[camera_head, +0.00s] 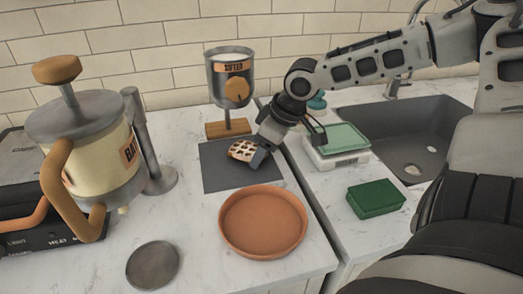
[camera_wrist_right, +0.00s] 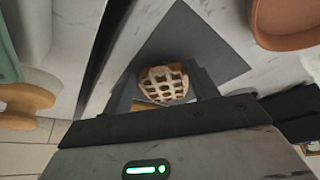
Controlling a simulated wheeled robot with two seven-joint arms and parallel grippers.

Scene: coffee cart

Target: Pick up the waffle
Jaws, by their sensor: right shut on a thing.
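The waffle (camera_head: 241,151) is a small round brown piece with a grid pattern and pale edges. It is at the dark grey mat (camera_head: 215,178) on the counter. My right gripper (camera_head: 257,154) comes in from the right and is shut on the waffle. In the right wrist view the waffle (camera_wrist_right: 164,84) sits between the two dark fingers of the gripper (camera_wrist_right: 165,88), with part of the mat (camera_wrist_right: 200,45) beyond it. I cannot tell whether the waffle touches the mat. My left gripper is not in view.
A terracotta dish (camera_head: 262,222) stands in front of the mat. A sifter (camera_head: 230,80) stands behind it. A batter dispenser (camera_head: 88,140) is at left, a grey disc (camera_head: 153,265) at front. A scale (camera_head: 338,150), green sponge (camera_head: 376,199) and sink (camera_head: 420,125) are at right.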

